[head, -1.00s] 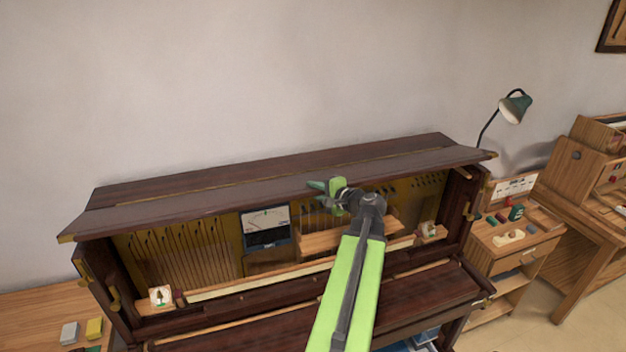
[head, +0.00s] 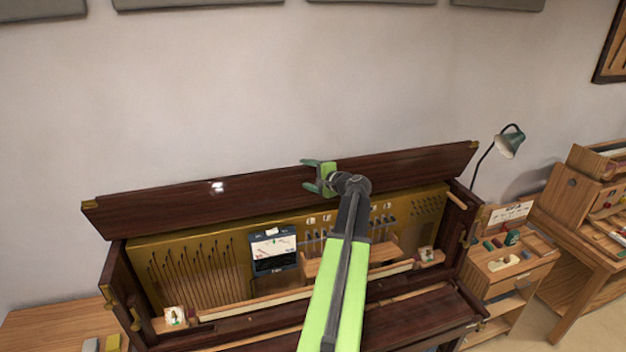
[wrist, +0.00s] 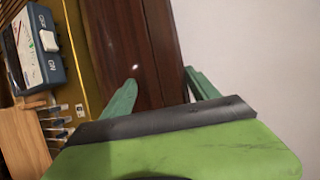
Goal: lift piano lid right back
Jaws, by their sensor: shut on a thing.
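The dark brown piano lid (head: 230,203) stands raised along the back of the open upright piano in the head view, near the wall. My gripper (head: 307,175) is at the lid, a little right of its middle, and is shut on it. In the wrist view the lid (wrist: 140,40) runs between the two green fingers of my gripper (wrist: 160,77), one on each side.
The open piano shows a meter box (head: 274,251), a wooden block and small photo cards inside. The grey wall is close behind; dark panels hang above.

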